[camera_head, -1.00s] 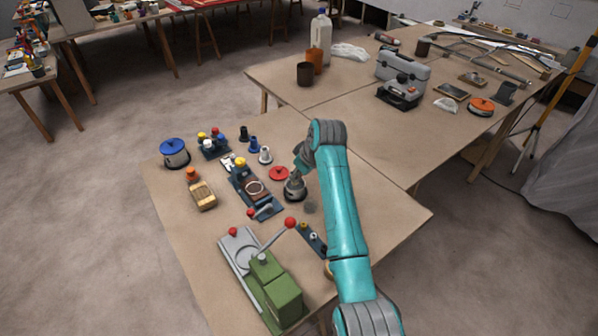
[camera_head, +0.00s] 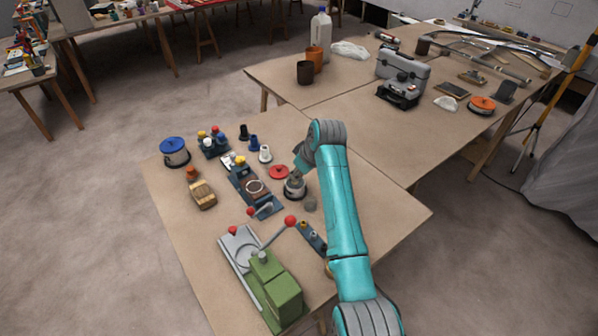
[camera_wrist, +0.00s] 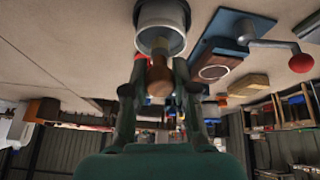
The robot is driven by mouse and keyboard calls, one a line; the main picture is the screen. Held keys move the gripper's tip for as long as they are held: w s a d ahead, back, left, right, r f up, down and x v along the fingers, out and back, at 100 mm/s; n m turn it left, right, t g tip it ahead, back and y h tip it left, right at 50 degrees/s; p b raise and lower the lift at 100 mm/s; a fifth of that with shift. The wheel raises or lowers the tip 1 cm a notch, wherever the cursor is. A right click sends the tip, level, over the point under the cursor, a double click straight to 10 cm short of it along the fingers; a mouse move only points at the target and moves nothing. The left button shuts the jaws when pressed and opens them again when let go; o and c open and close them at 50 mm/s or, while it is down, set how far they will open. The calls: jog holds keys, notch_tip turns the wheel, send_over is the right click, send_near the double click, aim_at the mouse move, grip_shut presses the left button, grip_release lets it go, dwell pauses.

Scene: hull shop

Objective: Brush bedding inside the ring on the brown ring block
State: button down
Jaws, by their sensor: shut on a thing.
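The brown ring block (camera_head: 245,178) sits in a dark blue fixture with a lever on the near table; a pale ring (camera_head: 255,187) lies on its top. They also show in the wrist view, the block (camera_wrist: 226,59) and the ring (camera_wrist: 213,72) right of my gripper. My gripper (camera_wrist: 160,88) is shut on a wooden brush handle (camera_wrist: 160,72). The brush reaches into an open grey pot (camera_wrist: 160,40), so its bristles are hidden. In the head view my gripper (camera_head: 298,176) is over this pot (camera_head: 294,191), to the right of the block.
A red lid (camera_head: 279,172) lies beside the pot. A green press (camera_head: 272,283) with a red-knobbed lever stands nearer me. A blue-lidded tin (camera_head: 174,152), a wooden brush-like block (camera_head: 202,195) and several small bottles stand at the left and back. Bare table lies right of my arm.

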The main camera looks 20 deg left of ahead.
jog(key=shift+f, duration=0.35)
dwell(0.7)
jog(key=shift+r, duration=3.55)
